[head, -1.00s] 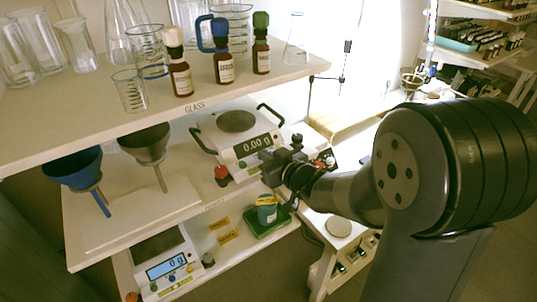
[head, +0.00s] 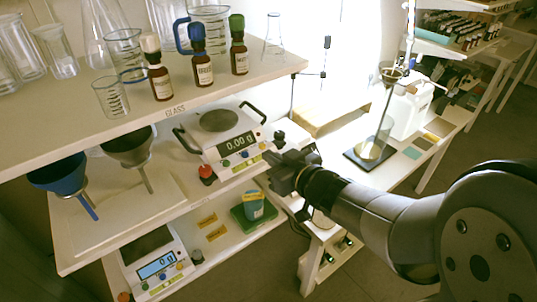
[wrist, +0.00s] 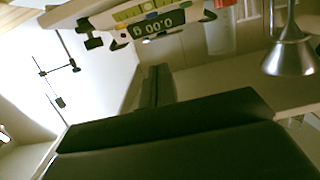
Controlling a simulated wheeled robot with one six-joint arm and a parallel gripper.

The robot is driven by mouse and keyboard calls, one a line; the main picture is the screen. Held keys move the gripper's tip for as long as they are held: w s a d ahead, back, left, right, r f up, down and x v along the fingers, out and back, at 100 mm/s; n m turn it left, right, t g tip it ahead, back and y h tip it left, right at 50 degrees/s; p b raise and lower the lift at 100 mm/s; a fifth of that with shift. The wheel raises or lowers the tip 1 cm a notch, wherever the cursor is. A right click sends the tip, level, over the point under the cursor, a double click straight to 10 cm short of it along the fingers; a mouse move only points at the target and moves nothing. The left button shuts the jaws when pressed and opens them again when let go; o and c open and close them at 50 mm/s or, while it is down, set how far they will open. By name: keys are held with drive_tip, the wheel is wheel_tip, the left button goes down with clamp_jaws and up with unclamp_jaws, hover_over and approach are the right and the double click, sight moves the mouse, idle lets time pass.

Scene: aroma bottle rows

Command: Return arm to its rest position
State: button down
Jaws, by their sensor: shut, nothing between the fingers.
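My gripper (head: 270,170) is shut and empty. In the head view it is in front of the scale (head: 222,135) that reads 0.00 g, at the right part of the middle shelf. My arm reaches in from the right. In the wrist view the shut fingers (wrist: 155,85) show in the middle, dark and close together. The scale shows upside down at the top of the wrist view (wrist: 150,18). I cannot tell whether the gripper touches the scale or shelf edge.
Three brown bottles with white, blue and green caps, such as the white-capped one (head: 160,80), stand on the upper glass shelf (head: 120,130). A blue funnel (head: 60,175) and grey funnel (head: 128,150) are left. A lower scale (head: 158,265) and green tray (head: 252,222) sit below. Floor shows at right.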

idle(0.6)
drive_tip(key=r+x, duration=0.2)
drive_tip(key=x, duration=0.5)
drive_tip(key=v, duration=0.5)
drive_tip(key=shift+s+d+f, duration=0.25)
drive_tip(key=shift+s+f, duration=0.05)
